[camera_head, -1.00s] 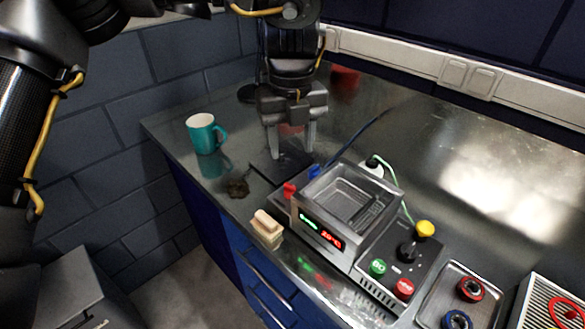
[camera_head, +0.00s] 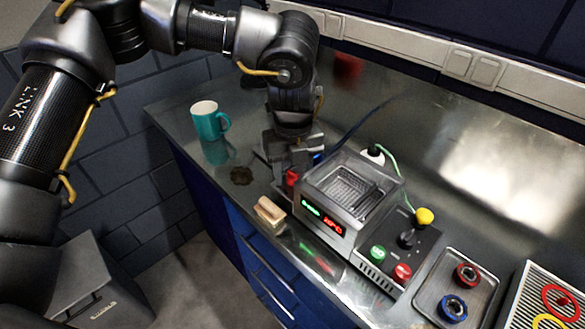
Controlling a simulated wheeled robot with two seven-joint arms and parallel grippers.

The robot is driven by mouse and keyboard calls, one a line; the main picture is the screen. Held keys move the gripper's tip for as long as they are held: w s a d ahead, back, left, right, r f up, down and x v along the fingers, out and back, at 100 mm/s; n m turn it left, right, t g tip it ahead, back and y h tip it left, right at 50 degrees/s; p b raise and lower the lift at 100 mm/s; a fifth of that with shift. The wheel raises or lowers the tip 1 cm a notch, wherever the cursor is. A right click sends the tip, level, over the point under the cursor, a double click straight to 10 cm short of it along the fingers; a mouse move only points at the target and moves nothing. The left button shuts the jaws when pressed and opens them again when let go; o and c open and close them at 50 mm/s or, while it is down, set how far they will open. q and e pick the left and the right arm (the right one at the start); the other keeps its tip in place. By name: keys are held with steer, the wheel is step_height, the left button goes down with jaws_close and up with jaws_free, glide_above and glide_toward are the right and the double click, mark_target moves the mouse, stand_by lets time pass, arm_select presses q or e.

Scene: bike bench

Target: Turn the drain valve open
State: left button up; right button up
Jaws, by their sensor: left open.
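The bath unit (camera_head: 345,200) stands on the bench with a lit front display. A red valve handle (camera_head: 292,179) sticks up at its left side; I take it to be the drain valve. A small blue part (camera_head: 318,157) shows behind it. My left gripper (camera_head: 286,172) is open and low, pointing down right at the red handle. Its fingers partly merge with the handle in view, so I cannot tell whether they touch it. My right gripper is not in view.
A teal mug (camera_head: 209,121) stands at the back left. A dark lump (camera_head: 241,175) and a beige block (camera_head: 270,213) lie near the front edge. The control box (camera_head: 397,250) has green, red and yellow knobs. A tray (camera_head: 457,290) with rings lies at the right.

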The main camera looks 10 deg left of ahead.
arm_select(q)
steer(key=shift+c, duration=0.3)
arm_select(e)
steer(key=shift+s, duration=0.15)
arm_select(q)
steer(key=c, duration=0.9)
steer(key=shift+m, duration=0.4)
steer(key=shift+c, duration=0.2)
steer(key=shift+m, duration=0.3)
steer(key=o, duration=1)
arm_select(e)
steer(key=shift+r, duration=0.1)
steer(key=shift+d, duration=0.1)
